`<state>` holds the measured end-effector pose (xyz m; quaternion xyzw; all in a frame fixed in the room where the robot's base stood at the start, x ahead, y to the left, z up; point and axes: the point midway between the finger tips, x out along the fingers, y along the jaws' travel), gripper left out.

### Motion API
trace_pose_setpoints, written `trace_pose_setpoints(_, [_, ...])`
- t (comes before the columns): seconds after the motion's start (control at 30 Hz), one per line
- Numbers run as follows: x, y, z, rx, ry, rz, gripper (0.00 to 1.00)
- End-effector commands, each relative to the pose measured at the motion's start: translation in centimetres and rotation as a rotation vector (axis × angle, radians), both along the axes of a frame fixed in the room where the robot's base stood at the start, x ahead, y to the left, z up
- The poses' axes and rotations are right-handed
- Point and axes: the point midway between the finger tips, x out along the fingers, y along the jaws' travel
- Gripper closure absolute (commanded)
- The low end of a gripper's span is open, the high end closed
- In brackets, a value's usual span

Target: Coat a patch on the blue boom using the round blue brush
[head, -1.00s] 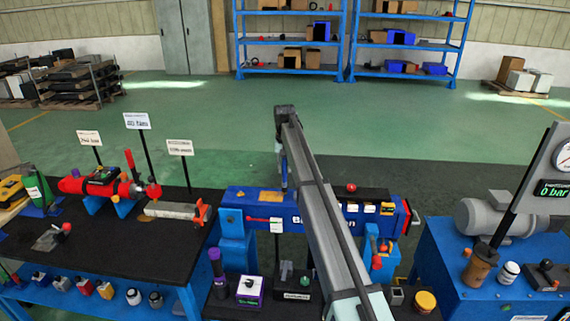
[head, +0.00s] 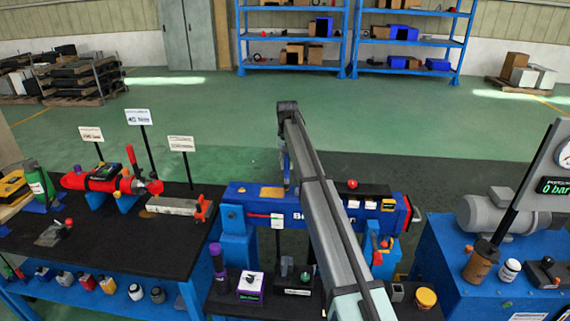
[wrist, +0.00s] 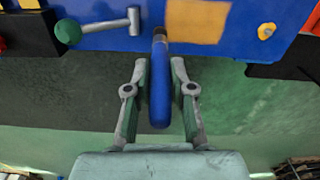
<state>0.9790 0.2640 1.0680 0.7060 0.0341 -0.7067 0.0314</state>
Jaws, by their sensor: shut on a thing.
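The blue boom (head: 243,198) lies across the middle of the head view and fills the top of the wrist view (wrist: 110,12). A tan-orange patch (head: 272,192) is on it, also seen in the wrist view (wrist: 197,20). My gripper (wrist: 159,72) is shut on the round blue brush (wrist: 160,95). The brush's dark tip end points at the boom just left of the patch in the wrist view; whether the bristles touch cannot be told. In the head view the brush (head: 286,172) shows partly beside my arm, at the boom's far side.
A black table with a red cylinder (head: 100,182) is at left. A blue bench with a gauge panel (head: 552,187) is at right. Floor behind the boom is clear.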

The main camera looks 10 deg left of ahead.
Motion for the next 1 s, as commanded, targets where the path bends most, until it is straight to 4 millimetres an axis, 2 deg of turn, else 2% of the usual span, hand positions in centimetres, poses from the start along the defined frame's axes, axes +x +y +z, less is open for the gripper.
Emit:
trace_pose_setpoints(0.03, [0.1,0.0,1.8,0.001,-0.003,0.0,1.0])
trace_pose_setpoints(0.6, [0.2,-0.5,6.7,0.0,-0.001,-0.005,1.0])
trace_pose_setpoints(0.77, [0.2,-0.5,7.5,0.0,-0.001,-0.006,1.0])
trace_pose_setpoints(1.0, [0.2,-0.6,7.6,0.0,-0.001,-0.006,1.0])
